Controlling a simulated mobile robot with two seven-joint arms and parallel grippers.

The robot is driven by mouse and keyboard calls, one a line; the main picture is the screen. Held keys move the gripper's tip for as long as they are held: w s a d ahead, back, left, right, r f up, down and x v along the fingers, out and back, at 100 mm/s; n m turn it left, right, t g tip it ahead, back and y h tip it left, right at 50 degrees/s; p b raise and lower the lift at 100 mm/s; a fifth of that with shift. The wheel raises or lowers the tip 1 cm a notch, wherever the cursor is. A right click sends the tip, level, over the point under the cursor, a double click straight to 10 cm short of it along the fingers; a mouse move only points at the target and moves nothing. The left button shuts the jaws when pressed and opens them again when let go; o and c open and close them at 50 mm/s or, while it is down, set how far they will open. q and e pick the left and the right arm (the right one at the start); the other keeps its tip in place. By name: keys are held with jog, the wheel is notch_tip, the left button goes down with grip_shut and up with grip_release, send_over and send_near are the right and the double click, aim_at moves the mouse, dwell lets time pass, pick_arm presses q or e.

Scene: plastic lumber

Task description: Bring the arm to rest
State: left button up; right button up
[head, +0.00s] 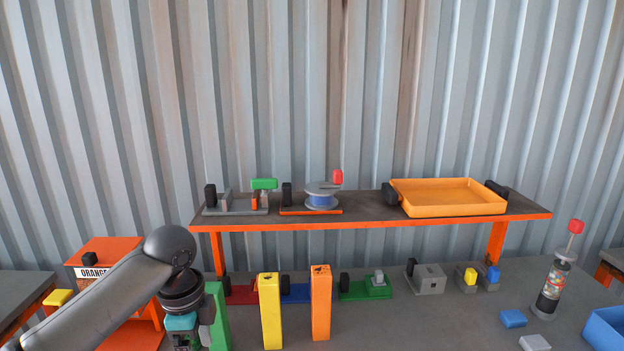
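My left arm comes in from the left, and its wrist bends down to my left gripper (190,334) at the bottom edge of the head view. The gripper's fingertips are not clearly visible, so I cannot tell whether it is open or shut. A tall green block (218,315) stands just right of the gripper, partly hidden by it. I cannot tell whether the two touch. My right gripper is not in view.
A yellow block (271,312) and an orange block (320,303) stand upright on the grey table (420,325). Behind them is a raised shelf (365,208) with fixtures and an orange tray (447,197). A red-tipped bottle (555,283) and blue bin (606,328) are at right.

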pick_arm(q)
jog(key=s+d+f+n+t+h, duration=0.2)
jog(key=s+d+f+n, duration=0.3)
jog(key=s+d+f, duration=0.5)
jog(key=s+a+n+t+y, duration=0.1)
jog(key=s+a+n, duration=0.35)
jog(key=s, duration=0.25)
jog(key=s+a+n+y, duration=0.1)
jog(key=s+a+n, duration=0.2)
jog(key=s+n, duration=0.25)
jog(key=s+f+g+b, duration=0.1)
jog(key=s+f+b, duration=0.1)
jog(key=f, duration=1.2)
jog(key=s+f+b, duration=0.1)
jog(key=f+b, duration=0.1)
jog(key=f, duration=1.2)
jog(key=s+a+f+g+b, duration=0.1)
jog(key=s+f+b, duration=0.3)
jog(key=s+f, duration=1)
notch_tip(320, 180, down, 2)
jog(key=shift+s+a+f+m, duration=0.3)
jog(key=shift+s+a, duration=0.1)
jog(key=shift+a, duration=0.3)
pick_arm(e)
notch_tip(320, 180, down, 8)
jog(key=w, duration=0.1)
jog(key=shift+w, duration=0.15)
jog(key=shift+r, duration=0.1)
